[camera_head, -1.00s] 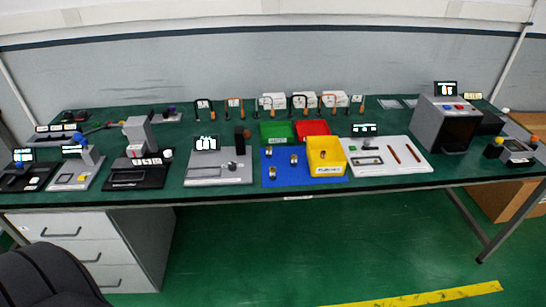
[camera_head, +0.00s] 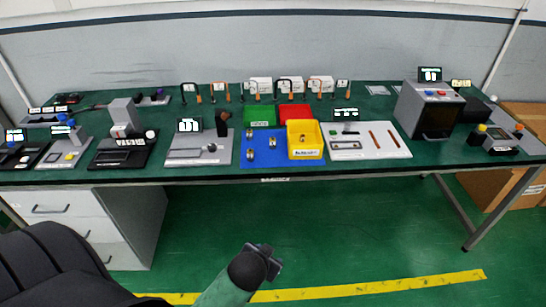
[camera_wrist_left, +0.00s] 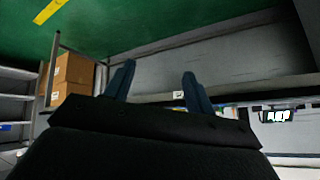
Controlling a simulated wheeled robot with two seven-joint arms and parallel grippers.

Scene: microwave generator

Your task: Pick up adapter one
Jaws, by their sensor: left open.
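Three small metallic adapters lie apart on a blue mat (camera_head: 262,162) on the table: one at the back left (camera_head: 250,134), one to its right (camera_head: 272,142), one at the front left (camera_head: 249,154). I cannot tell which is adapter one. My left gripper (camera_wrist_left: 158,72) is open and empty in the left wrist view, with its two dark fingers apart. In the head view an arm of mine shows at the bottom, over the floor in front of the table; its fingers are not clear. My right gripper is not in view.
A yellow bin (camera_head: 305,154) stands on the mat's right side, with a green bin (camera_head: 259,116) and a red bin (camera_head: 295,113) behind. A grey device (camera_head: 200,150) is left of the mat, a white board (camera_head: 370,151) right. A dark chair (camera_head: 60,270) stands at the lower left.

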